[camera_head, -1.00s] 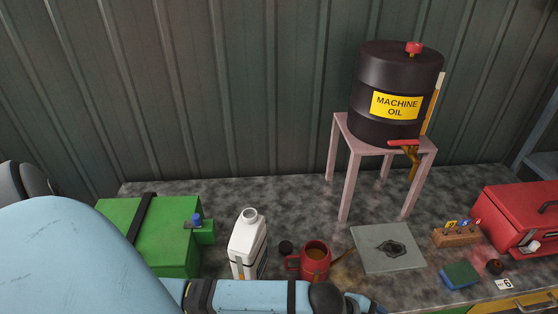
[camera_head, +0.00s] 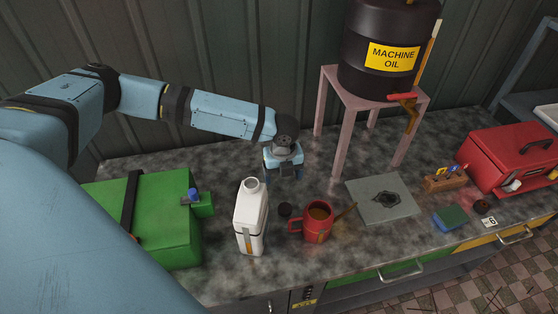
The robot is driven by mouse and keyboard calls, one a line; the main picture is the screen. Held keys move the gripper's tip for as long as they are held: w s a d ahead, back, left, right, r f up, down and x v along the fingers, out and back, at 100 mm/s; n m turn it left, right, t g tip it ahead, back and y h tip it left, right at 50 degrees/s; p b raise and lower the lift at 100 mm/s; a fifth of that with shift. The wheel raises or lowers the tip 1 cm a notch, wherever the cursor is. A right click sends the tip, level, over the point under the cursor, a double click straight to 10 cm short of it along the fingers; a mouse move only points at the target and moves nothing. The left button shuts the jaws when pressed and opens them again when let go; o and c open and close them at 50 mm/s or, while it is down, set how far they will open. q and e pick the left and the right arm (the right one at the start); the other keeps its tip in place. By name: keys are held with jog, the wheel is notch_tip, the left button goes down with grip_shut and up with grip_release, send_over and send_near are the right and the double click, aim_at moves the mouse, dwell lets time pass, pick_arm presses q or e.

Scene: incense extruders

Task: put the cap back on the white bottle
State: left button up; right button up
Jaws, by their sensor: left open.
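The white bottle (camera_head: 250,219) stands upright on the bench with its neck open and uncapped. A small dark round piece, which looks like the cap (camera_head: 284,209), lies on the bench just right of the bottle. My left gripper (camera_head: 285,175) points down behind the cap, farther back on the bench. It is open and apart from the cap and the bottle. Its fingertips are small and dark, and their height above the bench is hard to tell. My right gripper is out of view.
A red mug (camera_head: 316,225) with a stick stands close right of the cap. A green box (camera_head: 150,222) is left of the bottle. A grey plate (camera_head: 382,199) and a pink stand (camera_head: 345,133) with an oil drum (camera_head: 385,50) are to the right.

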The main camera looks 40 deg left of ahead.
pick_arm(q)
jog(key=p, duration=0.1)
send_over(284, 206)
jog(key=f, duration=0.8)
jog(key=shift+w+a+f, duration=0.3)
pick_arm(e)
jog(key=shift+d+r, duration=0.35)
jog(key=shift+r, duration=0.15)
pick_arm(q)
jog(key=shift+d+f+p, duration=0.15)
jog(key=shift+f+p, duration=0.25)
jog(key=f, duration=0.1)
jog(key=f+p, duration=0.1)
jog(key=f, duration=0.1)
jog(key=shift+s+d+f, duration=0.15)
jog(key=shift+d+f, duration=0.05)
jog(key=shift+f, duration=0.4)
jog(key=shift+a+f, duration=0.1)
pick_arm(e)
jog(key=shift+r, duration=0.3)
